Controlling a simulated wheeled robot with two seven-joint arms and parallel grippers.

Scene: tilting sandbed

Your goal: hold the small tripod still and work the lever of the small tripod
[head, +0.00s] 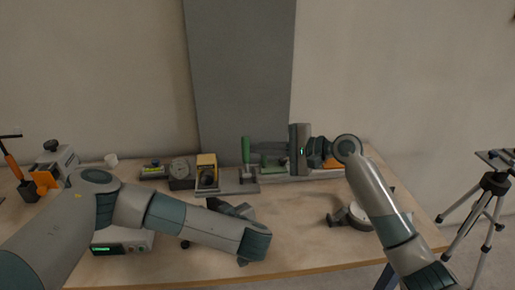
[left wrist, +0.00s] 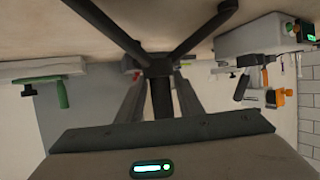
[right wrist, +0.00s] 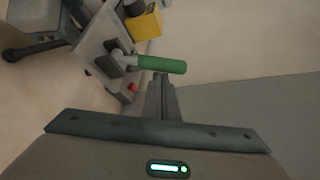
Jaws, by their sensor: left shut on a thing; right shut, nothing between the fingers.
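The small tripod (left wrist: 157,66) shows in the left wrist view as a dark hub and post with legs spreading over the table. My left gripper (left wrist: 160,98) is shut on its dark post. In the head view my left forearm hides most of the tripod; a dark foot (head: 243,262) shows below it. I cannot make out the tripod's lever. My right gripper (right wrist: 160,82) is shut and empty, raised over the back of the table. In the right wrist view its fingertips are close to a green handle (right wrist: 162,65); I cannot tell whether they touch.
The green-handled clamp (head: 246,150) stands on a grey plate near the back edge. A round white-topped item (head: 359,215) lies at right. A large tripod (head: 492,185) stands off the table.

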